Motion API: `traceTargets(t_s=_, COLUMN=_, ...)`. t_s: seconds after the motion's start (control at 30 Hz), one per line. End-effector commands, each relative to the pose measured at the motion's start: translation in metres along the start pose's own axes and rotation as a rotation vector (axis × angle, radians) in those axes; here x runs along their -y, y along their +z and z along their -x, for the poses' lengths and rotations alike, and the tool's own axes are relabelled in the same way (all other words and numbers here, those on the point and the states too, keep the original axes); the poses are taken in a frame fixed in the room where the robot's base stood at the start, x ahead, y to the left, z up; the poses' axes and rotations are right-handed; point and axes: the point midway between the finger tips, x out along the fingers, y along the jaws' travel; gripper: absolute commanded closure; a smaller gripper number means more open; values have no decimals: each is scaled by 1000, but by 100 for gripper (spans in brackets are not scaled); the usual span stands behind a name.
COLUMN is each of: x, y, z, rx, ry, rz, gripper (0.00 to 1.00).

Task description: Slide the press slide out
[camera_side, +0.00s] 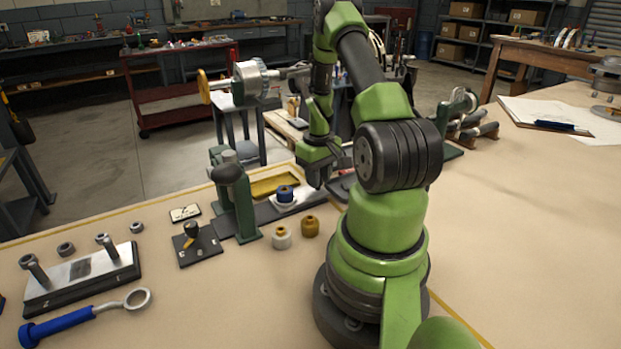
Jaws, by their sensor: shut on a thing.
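The green press (238,196) stands on the bench left of my arm, with a dark rounded head on its column. The press slide (266,213) is a long dark bar running from the press foot rightward towards my arm. A blue ring-shaped part (285,193) sits on a pale seat over the slide, to the right of the press column. My gripper (318,181) points down at the right end of the slide and is shut there. Its fingertips and the grip itself are small and partly hidden, so the exact contact is not clear.
A white cap (281,238) and a brass cap (310,226) stand in front of the slide. A yellow tray (273,185) lies behind it. A dark block with a knobbed lever (197,246) sits left of the press. A blue-handled ring wrench (88,317) lies front left.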

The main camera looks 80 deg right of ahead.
Motion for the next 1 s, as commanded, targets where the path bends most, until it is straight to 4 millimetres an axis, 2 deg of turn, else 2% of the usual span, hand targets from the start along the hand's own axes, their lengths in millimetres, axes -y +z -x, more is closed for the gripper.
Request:
traceTargets(t_s=0.03, x=-6, y=0, z=0, rx=-7, ry=9, rz=1, gripper=100)
traceTargets(t_s=0.13, x=-6, y=0, z=0, rx=-8, ry=10, rz=2, gripper=100)
traceTargets(t_s=0.17, x=-6, y=0, z=0, rx=-8, ry=10, rz=2, gripper=68)
traceTargets(t_s=0.23, x=-6, y=0, z=0, rx=-7, ry=9, rz=0, gripper=52)
traceTargets(t_s=0.27, x=-6, y=0, z=0, rx=-7, ry=9, rz=0, gripper=49)
traceTargets(t_s=0.5, x=-4, y=0, z=0, rx=-5, ry=6, rz=-1, gripper=49)
traceTargets(t_s=0.63, x=-4, y=0, z=8, rx=-7, ry=7, rz=-1, gripper=49)
traceTargets(t_s=1.0, x=-4, y=0, z=76, rx=-10, ry=9, rz=-1, gripper=49)
